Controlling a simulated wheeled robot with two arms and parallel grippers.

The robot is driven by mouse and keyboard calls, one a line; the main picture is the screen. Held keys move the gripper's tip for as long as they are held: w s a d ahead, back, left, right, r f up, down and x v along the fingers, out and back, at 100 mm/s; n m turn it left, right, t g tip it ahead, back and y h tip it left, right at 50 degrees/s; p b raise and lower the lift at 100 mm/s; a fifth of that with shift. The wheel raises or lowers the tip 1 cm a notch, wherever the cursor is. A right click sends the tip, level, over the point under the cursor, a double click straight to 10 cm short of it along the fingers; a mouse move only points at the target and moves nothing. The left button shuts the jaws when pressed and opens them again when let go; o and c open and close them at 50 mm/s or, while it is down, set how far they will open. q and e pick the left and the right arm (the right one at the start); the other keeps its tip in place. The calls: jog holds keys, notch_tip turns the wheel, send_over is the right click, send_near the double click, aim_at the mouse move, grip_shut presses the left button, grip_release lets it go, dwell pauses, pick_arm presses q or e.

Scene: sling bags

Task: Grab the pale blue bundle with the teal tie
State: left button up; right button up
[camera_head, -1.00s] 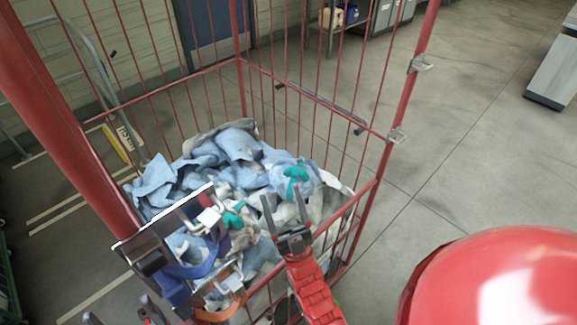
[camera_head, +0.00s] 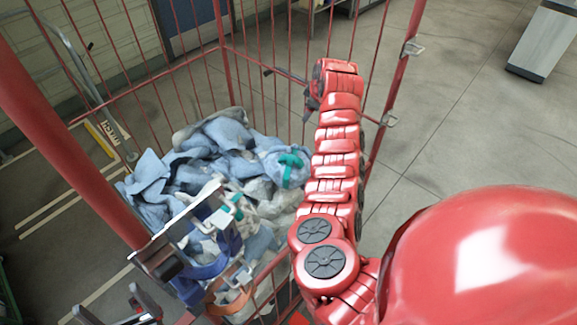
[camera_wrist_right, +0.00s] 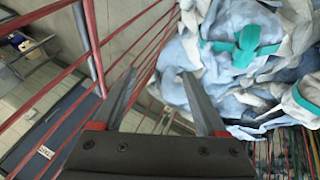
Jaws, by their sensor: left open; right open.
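The pale blue bundle (camera_head: 268,168) with a teal tie (camera_head: 291,160) lies on top of the pile in the red wire cage, at the pile's right side. In the right wrist view a pale blue bundle (camera_wrist_right: 215,85) with a teal tie (camera_wrist_right: 245,45) fills the upper right. My left gripper (camera_head: 106,299) is open and empty at the bottom left, in front of the cage.
Red cage bars (camera_head: 222,60) surround the pile, with a thick red post (camera_head: 75,125) at left. Another teal-tied piece (camera_head: 235,205) lies nearer the front. Blue and orange straps (camera_head: 225,300) hang by the cage's front panel.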

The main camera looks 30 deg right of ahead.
jog(key=s+a+r+n+g+y, duration=0.1)
jog(key=s+a+r+g+y, duration=0.15)
jog(key=s+a+y, duration=0.35)
jog(key=h+b, duration=0.2)
jog(key=b, duration=0.1)
send_near(288, 156)
jog(key=f+p, duration=0.1)
jog(key=w+f+p, duration=0.1)
jog(key=f+p, duration=0.1)
jog(key=shift+w+a+p, duration=0.3)
jog(key=shift+w+p, duration=0.1)
jog(key=p+x, duration=0.2)
jog(key=x, duration=0.1)
jog(key=p+x, duration=0.1)
jog(key=shift+s+a+f, duration=0.15)
jog(key=shift+s+f, duration=0.1)
jog(key=shift+f, duration=0.1)
jog(key=shift+w+a+f, duration=0.1)
jog(key=shift+f, duration=0.2)
jog(key=shift+w+f, duration=0.15)
jog(key=shift+f, duration=0.15)
jog(key=shift+c, duration=0.3)
grip_shut()
